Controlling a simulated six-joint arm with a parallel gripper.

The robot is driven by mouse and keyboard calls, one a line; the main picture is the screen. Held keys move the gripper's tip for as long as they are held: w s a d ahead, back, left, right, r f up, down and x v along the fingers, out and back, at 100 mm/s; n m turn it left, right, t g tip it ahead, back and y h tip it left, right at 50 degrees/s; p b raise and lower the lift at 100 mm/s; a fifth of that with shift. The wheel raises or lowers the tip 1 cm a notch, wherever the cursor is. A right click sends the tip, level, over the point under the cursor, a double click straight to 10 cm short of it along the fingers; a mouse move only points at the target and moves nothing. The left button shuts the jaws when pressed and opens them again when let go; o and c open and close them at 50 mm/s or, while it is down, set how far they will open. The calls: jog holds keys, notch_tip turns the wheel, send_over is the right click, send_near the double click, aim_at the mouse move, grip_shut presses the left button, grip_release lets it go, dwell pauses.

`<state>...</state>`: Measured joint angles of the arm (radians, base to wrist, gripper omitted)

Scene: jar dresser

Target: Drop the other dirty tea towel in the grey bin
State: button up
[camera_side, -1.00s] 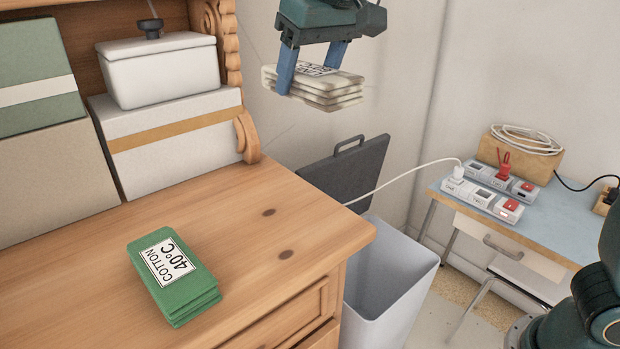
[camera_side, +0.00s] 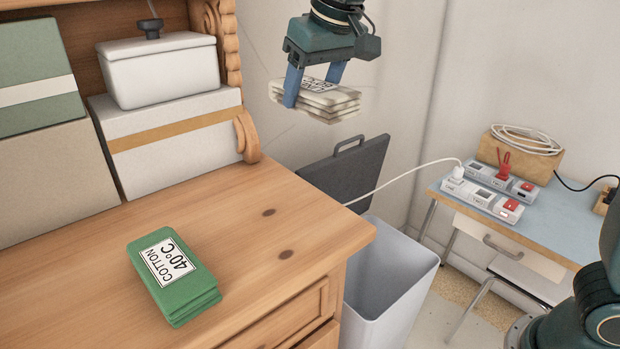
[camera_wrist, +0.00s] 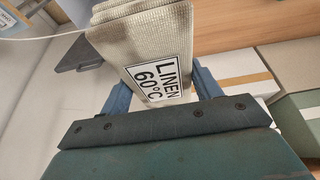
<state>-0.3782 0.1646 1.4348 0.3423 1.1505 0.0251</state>
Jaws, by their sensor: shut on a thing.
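My gripper (camera_side: 312,88) is shut on a folded cream tea towel (camera_side: 332,102) with a white label, held in the air above and behind the grey bin. In the wrist view the towel (camera_wrist: 140,40) fills the space between my fingers, and its label reads LINEN 60°C. The grey bin (camera_side: 412,290) stands on the floor beside the dresser (camera_side: 300,240). Its dark lid (camera_side: 350,170) is raised at the back, so its mouth is open. A folded green towel (camera_side: 185,292) labelled COTTON 40°C lies on the dresser top.
A white lidded pot (camera_side: 160,75) stands on a white box (camera_side: 180,150) at the dresser's back. A blue-topped table (camera_side: 550,230) with power strips (camera_side: 485,195) stands to the right. A white cable (camera_side: 400,176) crosses above the bin.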

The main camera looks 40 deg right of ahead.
jog(key=w+d+f, duration=0.2)
jog(key=d+f, duration=0.9)
jog(key=f, duration=0.7)
jog(key=w+d+f, duration=0.3)
jog(key=d+f, duration=0.8)
jog(key=f, duration=0.8)
jog(key=w+d+f, duration=0.2)
jog(key=d+f, duration=0.9)
jog(key=f, duration=0.8)
jog(key=shift+w+d+f, duration=0.25)
jog(key=shift+d, duration=0.1)
jog(key=shift+f, duration=0.15)
jog(key=shift+f, duration=2.85)
